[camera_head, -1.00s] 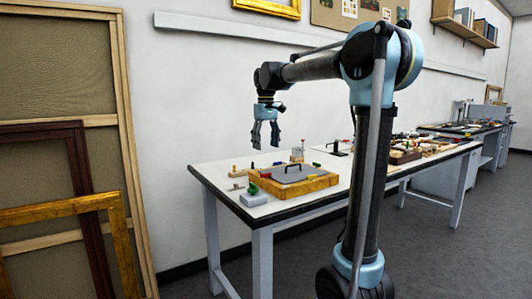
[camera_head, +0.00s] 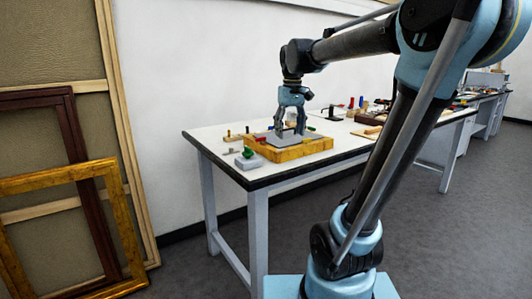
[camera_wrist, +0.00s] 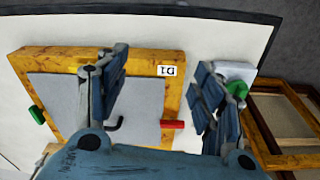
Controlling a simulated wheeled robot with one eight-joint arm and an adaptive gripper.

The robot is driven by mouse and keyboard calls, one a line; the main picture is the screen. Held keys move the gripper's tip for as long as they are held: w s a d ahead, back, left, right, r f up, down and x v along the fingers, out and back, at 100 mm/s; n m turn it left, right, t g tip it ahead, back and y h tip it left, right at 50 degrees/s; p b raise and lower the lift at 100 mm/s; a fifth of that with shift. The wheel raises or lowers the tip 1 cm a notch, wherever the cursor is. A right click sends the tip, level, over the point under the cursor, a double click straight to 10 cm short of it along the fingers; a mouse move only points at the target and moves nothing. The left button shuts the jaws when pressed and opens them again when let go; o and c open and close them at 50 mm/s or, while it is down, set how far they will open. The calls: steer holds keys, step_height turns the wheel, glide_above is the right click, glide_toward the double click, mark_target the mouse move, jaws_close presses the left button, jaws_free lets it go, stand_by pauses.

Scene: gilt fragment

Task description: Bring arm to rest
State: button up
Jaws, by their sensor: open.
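My gripper (camera_head: 292,129) is open and points down over the work table, above the yellow-gold framed tray with a grey plate (camera_head: 302,154). It holds nothing that I can see. In the wrist view the two blue-grey fingers (camera_wrist: 160,90) stand wide apart over the right part of the tray (camera_wrist: 145,62). A black hooked handle (camera_wrist: 115,123) shows on the grey plate, and a red piece (camera_wrist: 172,124) lies at the tray's rim. How high the fingertips are above the plate is hard to tell.
A grey block with a green knob (camera_head: 249,160) stands left of the tray on the white table (camera_head: 212,140). Tools and small parts (camera_head: 365,108) lie further right. Frames (camera_head: 62,200) lean against the wall at left. Grey floor (camera_head: 230,270) is clear before the table.

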steer(key=s+d+f+m, duration=0.1)
steer(key=s+d+f, duration=0.2)
steer(key=s+f, duration=0.4)
steer(key=s+d+f+m+t, duration=0.1)
steer(key=s+d+f+m, duration=0.1)
steer(key=s+d+f, duration=0.2)
steer(key=s+d+f+m, duration=0.1)
steer(key=s+d+f, duration=0.2)
steer(key=s+f, duration=0.7)
step_height(320, 180, down, 3)
steer(key=shift+d+r, duration=0.1)
steer(key=shift+d, duration=0.2)
